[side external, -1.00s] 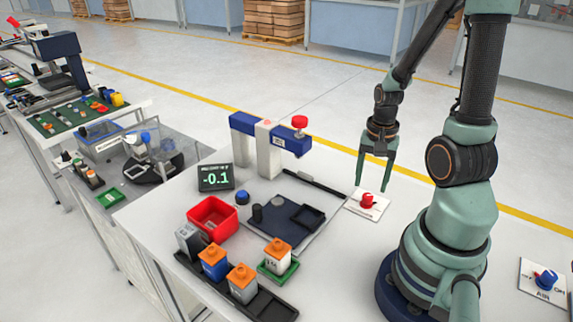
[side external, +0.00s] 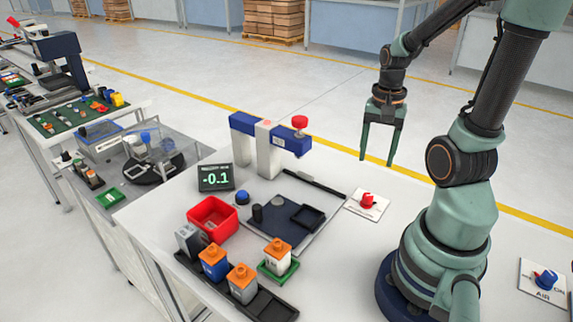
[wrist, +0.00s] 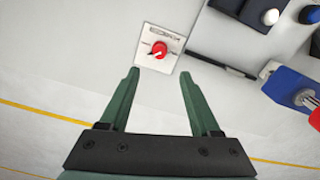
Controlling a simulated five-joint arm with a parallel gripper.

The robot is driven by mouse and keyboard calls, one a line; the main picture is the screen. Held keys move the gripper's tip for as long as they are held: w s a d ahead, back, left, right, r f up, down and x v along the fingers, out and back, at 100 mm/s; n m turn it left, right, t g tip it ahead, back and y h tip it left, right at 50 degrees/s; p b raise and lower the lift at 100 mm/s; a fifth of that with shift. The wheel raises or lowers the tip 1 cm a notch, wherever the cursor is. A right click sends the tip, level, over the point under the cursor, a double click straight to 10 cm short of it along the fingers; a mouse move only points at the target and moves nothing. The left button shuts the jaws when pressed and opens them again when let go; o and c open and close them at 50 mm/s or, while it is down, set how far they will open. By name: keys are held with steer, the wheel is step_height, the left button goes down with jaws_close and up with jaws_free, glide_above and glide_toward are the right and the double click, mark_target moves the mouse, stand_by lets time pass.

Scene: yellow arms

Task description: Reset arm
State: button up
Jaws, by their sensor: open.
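My gripper (side external: 378,160) is open and empty in the side view, its two green fingers pointing down in the air above and behind a red knob (side external: 367,200) on a white plate. In the wrist view the open fingers (wrist: 159,75) point towards the same red knob (wrist: 159,49) on its labelled plate. The knob lies past the fingertips and the fingers are apart from it.
A blue and white press (side external: 268,145) with a red top stands left of the gripper. A red bin (side external: 190,222), a display (side external: 216,177) reading -0.1, a black tray (side external: 262,300) with several blocks and a blue knob (side external: 545,279) are on the white table.

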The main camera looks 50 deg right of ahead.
steer(key=w+a+r+n+t, duration=0.2)
steer(key=w+a+r+n, duration=0.2)
steer(key=a+n, duration=0.3)
steer(key=w+a+r+n+t, duration=0.3)
steer(key=w+a+r+n, duration=0.2)
steer(key=a, duration=0.5)
step_height(320, 180, up, 2)
steer(key=n, duration=0.3)
steer(key=shift+r+t, duration=0.25)
steer(key=shift+t, duration=0.05)
steer(key=shift+a, duration=0.1)
